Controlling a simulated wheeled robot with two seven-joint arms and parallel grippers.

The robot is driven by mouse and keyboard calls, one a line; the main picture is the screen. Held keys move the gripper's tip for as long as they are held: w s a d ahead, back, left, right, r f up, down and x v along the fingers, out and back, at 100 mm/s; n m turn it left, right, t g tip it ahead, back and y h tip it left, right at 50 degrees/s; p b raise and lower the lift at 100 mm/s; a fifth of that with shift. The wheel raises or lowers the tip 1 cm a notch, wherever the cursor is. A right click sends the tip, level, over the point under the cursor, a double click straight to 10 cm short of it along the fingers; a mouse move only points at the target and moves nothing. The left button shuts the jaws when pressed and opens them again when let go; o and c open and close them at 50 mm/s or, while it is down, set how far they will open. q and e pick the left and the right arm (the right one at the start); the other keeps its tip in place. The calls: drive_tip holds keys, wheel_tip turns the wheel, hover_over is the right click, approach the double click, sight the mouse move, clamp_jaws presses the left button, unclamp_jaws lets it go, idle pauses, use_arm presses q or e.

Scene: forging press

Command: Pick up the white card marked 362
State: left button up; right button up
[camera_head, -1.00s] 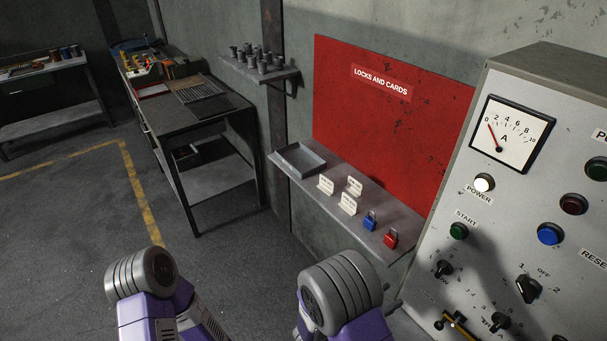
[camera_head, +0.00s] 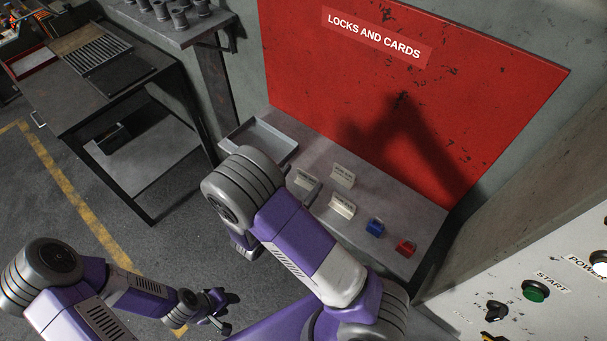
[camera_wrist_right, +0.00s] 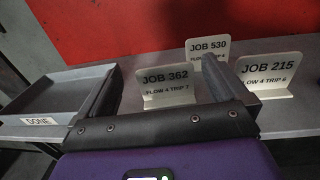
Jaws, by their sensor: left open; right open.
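The white card marked 362 (camera_wrist_right: 167,86) stands upright on the shelf in the right wrist view. It is the left one of three cards there, and it also shows in the head view (camera_head: 306,181), partly covered by my right arm. My right gripper (camera_wrist_right: 162,70) is open, with its two fingers on either side of the card's image and nothing held. How near the fingertips are to the card is hard to tell. My left gripper (camera_head: 229,312) is open and empty, low over the floor.
Card 530 (camera_wrist_right: 207,47) stands behind, and card 215 (camera_wrist_right: 268,72) stands to the right, close by. A grey tray labelled DONE (camera_wrist_right: 50,95) is at the left. A blue padlock (camera_head: 374,228) and a red padlock (camera_head: 405,248) lie right. The red board (camera_head: 400,110) rises behind.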

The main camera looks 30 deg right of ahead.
sight(308, 175)
drive_tip(key=x, duration=0.5)
drive_tip(key=shift+s+d+f, duration=0.1)
drive_tip(key=shift+d, duration=0.25)
drive_tip(key=shift+c, duration=0.2)
drive_tip(key=c, duration=0.8)
